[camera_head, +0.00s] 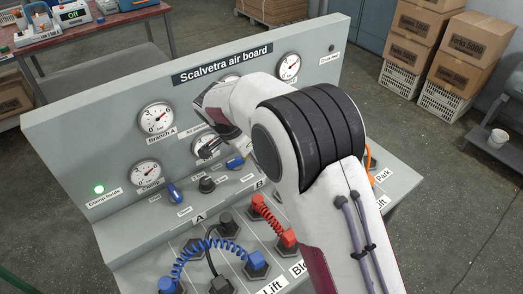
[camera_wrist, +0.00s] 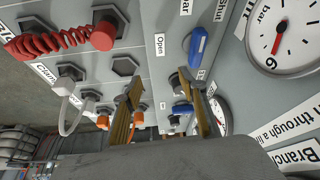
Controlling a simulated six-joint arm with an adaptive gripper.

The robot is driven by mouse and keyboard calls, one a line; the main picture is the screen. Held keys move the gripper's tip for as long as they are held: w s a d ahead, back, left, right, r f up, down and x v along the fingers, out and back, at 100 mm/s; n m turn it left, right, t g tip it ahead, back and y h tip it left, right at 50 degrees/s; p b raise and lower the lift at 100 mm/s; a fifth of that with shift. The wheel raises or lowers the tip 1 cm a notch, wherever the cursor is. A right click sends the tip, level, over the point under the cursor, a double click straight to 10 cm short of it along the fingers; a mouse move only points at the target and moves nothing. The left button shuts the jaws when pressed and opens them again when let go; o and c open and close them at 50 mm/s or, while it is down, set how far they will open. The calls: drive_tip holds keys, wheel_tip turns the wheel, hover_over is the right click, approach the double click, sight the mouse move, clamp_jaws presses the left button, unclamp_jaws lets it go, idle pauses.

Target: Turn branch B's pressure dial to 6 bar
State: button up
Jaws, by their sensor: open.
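The grey air board (camera_head: 90,130) has white gauges and dials below them. A "B" label (camera_head: 258,183) shows beside my arm in the head view; my arm hides the area around and behind it, so branch B's dial cannot be made out there. In the wrist view my gripper (camera_wrist: 165,85) is open, its two tan fingers apart with nothing held. A dark round knob (camera_wrist: 178,82) shows beyond the fingertips, near the right finger; I cannot tell which branch it belongs to. A large gauge (camera_wrist: 282,35) marked in bar is at the upper right.
Blue levers (camera_head: 235,163) sit near a black knob (camera_head: 206,185) on the board. Red coiled hose (camera_head: 268,215) and blue coiled hose (camera_head: 205,250) cross the lower panel. A white hose (camera_wrist: 68,110) is left of the fingers.

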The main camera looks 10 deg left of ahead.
drive_tip(key=shift+m+g+y, duration=0.3)
drive_tip(key=d, duration=0.1)
drive_tip(key=w+d, duration=0.2)
drive_tip(key=d, duration=0.1)
drive_tip(key=shift+d+r, duration=0.1)
drive_tip(key=shift+r, duration=0.15)
drive_tip(key=shift+w+d+r+n+y, duration=0.1)
drive_tip(key=shift+w+r+n+y, duration=0.5)
drive_tip(key=shift+n, duration=1.95)
drive_tip(key=shift+w+a+r+n+y, duration=0.1)
drive_tip(key=shift+w+r+n+y, duration=0.55)
drive_tip(key=shift+n, duration=1.85)
drive_tip(key=shift+w+d+r+n+y, duration=0.15)
drive_tip(key=shift+w+n+y, duration=0.8)
drive_tip(key=shift+n, duration=1.6)
drive_tip(key=shift+s, duration=0.1)
drive_tip(key=shift+f, duration=0.15)
drive_tip(key=shift+w+x, duration=0.1)
drive_tip(key=shift+x, duration=1.8)
drive_tip(key=shift+w+x, duration=0.15)
drive_tip(key=shift+x, duration=1.75)
drive_tip(key=shift+s, duration=0.1)
